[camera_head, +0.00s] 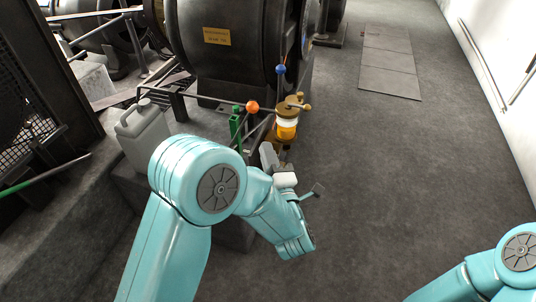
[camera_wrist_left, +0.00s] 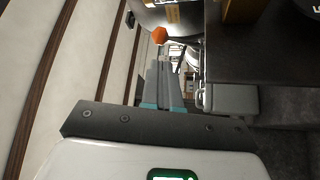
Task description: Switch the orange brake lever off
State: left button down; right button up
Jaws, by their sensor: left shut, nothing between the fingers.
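The orange brake lever's round knob (camera_head: 252,106) stands on a thin rod beside a green bracket (camera_head: 236,126), in front of the big black dynamo. It also shows in the left wrist view as an orange knob (camera_wrist_left: 159,35), just beyond the fingertips. My left gripper (camera_head: 268,151) is shut and empty, below and slightly right of the knob, and looks apart from it. Its grey fingers (camera_wrist_left: 160,64) show in the left wrist view. The lever's lower end is partly hidden. My right gripper is out of view.
A brass-topped yellow oil cup (camera_head: 287,130) stands close right of the lever. A blue-knobbed lever (camera_head: 280,70) rises behind. A grey jerrycan (camera_head: 145,132) stands at left. The dynamo (camera_head: 240,62) fills the back. Open floor (camera_head: 410,170) lies to the right.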

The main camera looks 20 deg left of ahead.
aim_at(252, 111)
pick_arm(q)
jog(key=b+x, duration=0.1)
jog(key=x, duration=0.9)
jog(key=shift+w+b, duration=0.1)
jog(key=shift+b, duration=0.25)
jog(key=shift+a, duration=0.15)
jog(key=shift+a+r, duration=0.25)
jog(key=a+r+n+g+h, duration=0.1)
jog(key=a+n, duration=0.1)
jog(key=a, duration=0.5)
jog(key=a+r+n+g, duration=0.2)
jog(key=a+n, duration=0.1)
jog(key=a, duration=0.5)
jog(key=shift+w+a+r+n+h, duration=0.2)
jog(key=shift+w+r+n+h, duration=0.1)
jog(key=shift+r+h, duration=0.1)
jog(key=shift+s, duration=0.1)
